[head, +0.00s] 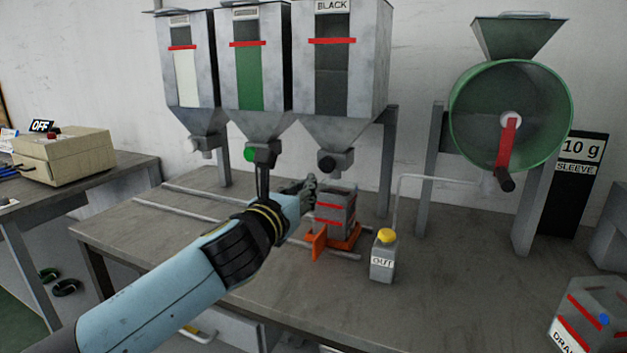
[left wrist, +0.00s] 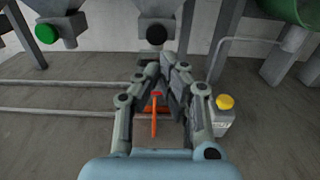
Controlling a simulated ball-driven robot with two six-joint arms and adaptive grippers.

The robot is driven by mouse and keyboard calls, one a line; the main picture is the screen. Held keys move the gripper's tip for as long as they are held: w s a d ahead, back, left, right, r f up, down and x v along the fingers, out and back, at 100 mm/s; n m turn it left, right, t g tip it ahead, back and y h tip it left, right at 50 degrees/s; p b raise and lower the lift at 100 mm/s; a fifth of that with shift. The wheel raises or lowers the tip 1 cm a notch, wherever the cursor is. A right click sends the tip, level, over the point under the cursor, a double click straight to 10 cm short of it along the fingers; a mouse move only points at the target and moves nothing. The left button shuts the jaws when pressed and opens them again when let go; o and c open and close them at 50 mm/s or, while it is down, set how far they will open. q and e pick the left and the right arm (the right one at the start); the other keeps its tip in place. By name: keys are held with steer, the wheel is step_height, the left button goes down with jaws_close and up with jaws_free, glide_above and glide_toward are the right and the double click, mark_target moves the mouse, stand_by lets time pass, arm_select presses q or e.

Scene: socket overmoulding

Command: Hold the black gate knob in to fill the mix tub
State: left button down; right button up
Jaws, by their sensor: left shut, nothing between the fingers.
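The black gate knob (head: 326,164) sits at the outlet under the hopper labelled BLACK (head: 347,60); it also shows near the top of the left wrist view (left wrist: 156,35). The grey mix tub (head: 341,212) with red bands stands on an orange carriage (head: 345,240) below that hopper. In the left wrist view my fingers hide most of the tub. My left gripper (head: 310,186) is shut and empty, just below and left of the black knob and in front of the tub's upper edge, apart from the knob. My right gripper is not in view.
A green gate knob (head: 249,154) is on the middle hopper. Rails (head: 240,215) run along the bench. A yellow-topped OUT box (head: 383,256) stands right of the carriage. A green drum (head: 515,110) with a red crank is further right. A DRAIN-like box (head: 590,318) is at lower right.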

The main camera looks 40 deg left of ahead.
arm_select(q)
steer(key=shift+v, duration=1.05)
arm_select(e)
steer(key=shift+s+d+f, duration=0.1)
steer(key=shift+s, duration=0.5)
arm_select(q)
steer(key=shift+a, duration=0.1)
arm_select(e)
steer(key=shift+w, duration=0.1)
